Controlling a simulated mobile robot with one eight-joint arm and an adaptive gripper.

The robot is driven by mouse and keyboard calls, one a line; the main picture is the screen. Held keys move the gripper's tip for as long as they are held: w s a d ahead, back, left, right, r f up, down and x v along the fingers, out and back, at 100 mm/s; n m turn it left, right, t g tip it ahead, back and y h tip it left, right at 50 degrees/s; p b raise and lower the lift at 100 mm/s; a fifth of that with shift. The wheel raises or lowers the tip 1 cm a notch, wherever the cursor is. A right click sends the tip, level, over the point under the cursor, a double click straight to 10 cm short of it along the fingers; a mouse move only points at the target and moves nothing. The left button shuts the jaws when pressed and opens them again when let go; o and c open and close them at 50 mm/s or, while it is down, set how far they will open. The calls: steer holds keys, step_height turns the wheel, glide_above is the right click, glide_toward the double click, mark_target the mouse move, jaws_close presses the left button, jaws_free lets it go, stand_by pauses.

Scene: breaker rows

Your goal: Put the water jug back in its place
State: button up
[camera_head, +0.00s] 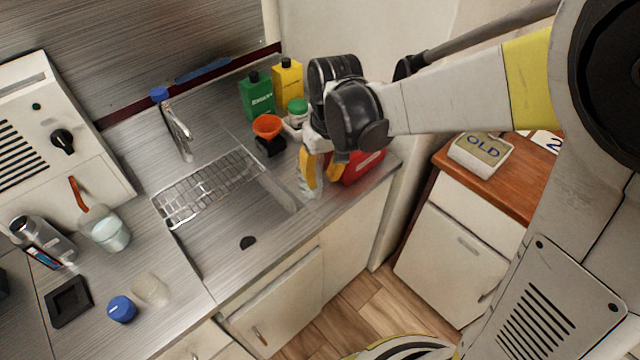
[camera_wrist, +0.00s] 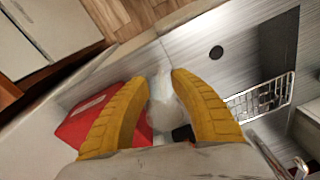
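A pale translucent vessel, which looks like the water jug (camera_head: 309,189), is at the counter's front edge right of the sink. It is partly hidden by my gripper (camera_head: 323,170). In the wrist view the pale jug (camera_wrist: 163,112) lies between the two yellow fingers of my gripper (camera_wrist: 160,80). The fingertips are close together and appear to press on its narrow part from both sides. I cannot tell whether its base touches the counter.
A red container (camera_head: 362,167) is right beside my gripper. Behind stand green (camera_head: 257,98) and yellow (camera_head: 288,82) bottles, a green-capped white bottle (camera_head: 298,108) and an orange funnel (camera_head: 267,126). The sink (camera_head: 240,215) has a wire rack (camera_head: 207,187). A handled pot (camera_head: 108,234) is left.

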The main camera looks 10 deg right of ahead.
steer(key=s+d+r+m+t+p, duration=0.1)
steer(key=s+d+r+m+t, duration=0.2)
steer(key=s+d+r+t, duration=0.3)
steer(key=s+d+r, duration=0.5)
steer(key=s, duration=0.1)
steer(key=shift+d+r+m+t+h, duration=0.3)
steer(key=shift+r+h, duration=0.1)
